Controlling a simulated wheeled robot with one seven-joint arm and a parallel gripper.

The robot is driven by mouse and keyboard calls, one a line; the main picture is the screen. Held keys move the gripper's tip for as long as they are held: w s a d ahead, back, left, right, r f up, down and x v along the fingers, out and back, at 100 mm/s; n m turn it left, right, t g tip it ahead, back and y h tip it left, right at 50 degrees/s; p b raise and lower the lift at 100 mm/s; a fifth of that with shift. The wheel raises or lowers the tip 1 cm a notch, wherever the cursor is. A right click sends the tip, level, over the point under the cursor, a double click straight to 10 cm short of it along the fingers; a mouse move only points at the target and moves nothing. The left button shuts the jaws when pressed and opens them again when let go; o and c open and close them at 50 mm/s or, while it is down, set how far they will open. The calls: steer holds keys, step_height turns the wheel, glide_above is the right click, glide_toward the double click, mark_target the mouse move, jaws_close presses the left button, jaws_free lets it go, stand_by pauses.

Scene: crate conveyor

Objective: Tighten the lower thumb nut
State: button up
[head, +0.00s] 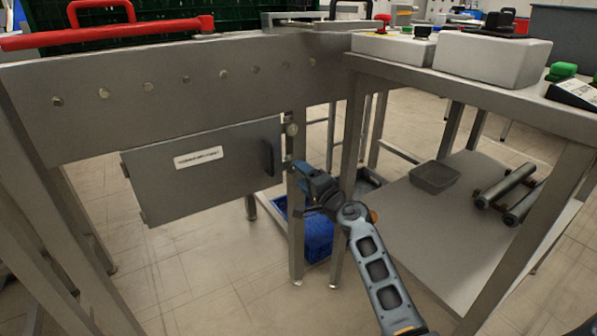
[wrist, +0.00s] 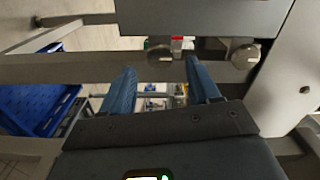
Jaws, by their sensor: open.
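The lower thumb nut (wrist: 160,55) is a round metal knob at the lower edge of a grey part in the wrist view, left of the upper thumb nut (wrist: 245,54). In the head view, the upper nut shows (head: 291,129) beside the grey panel door (head: 205,165); my gripper hides the lower one. My gripper (wrist: 158,68) is open, with its two blue fingers apart and the lower nut just beyond the gap between their tips. No contact is visible. In the head view my gripper (head: 308,180) is at the conveyor leg.
The conveyor leg (head: 296,225) and table leg (head: 345,185) stand close around my gripper. A dark door handle (head: 267,158) lies to the left. A blue crate (head: 318,238) is on the floor behind. The lower shelf (head: 425,230) is at the right.

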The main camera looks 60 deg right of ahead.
steer(key=v, duration=0.5)
stand_by(0.5)
steer(key=s+a+f+n+g+y, duration=0.1)
steer(key=s+a+f+n+y, duration=0.15)
steer(key=s+a+n, duration=0.6)
steer(key=s+a+f+n+g+y, duration=0.1)
steer(key=s+a+f+n, duration=0.3)
steer(key=s+a, duration=0.9)
steer(key=s+a+r+n+y, duration=0.4)
steer(key=s+a+r+n, duration=0.6)
steer(key=a, duration=0.4)
step_height(320, 180, up, 26)
steer(key=m+p, duration=0.1)
steer(key=p, duration=2.4)
steer(key=shift+a+t+p, duration=0.2)
steer(key=shift+t+p, duration=0.1)
steer(key=shift+r, duration=0.1)
